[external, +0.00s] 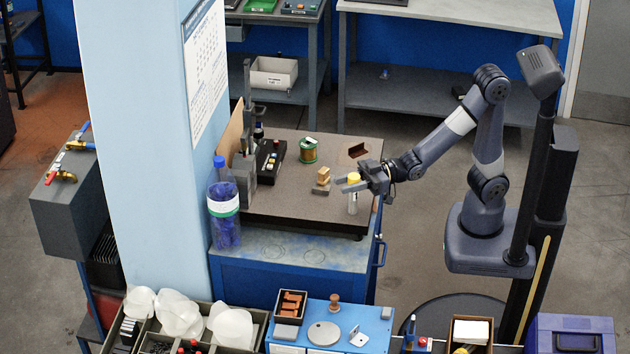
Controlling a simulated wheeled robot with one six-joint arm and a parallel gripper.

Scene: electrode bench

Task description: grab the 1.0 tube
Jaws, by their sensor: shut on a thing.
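My gripper (349,184) reaches in from the right over the front right part of the brown bench top (290,207). It is shut on a small tube (352,205) with a yellow cap and a pale, clear body. The tube is upright between the fingers, with the cap above them and the body below. Whether its lower end touches the bench top I cannot tell. No marking such as 1.0 is readable on it at this size.
Wooden blocks (323,176) with a grey piece stand just left of my gripper. Behind are a green spool (308,150) and a dark red angled piece (358,150). A black rack (270,160) and an upright stand (245,150) are at left. The bench's front middle is clear.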

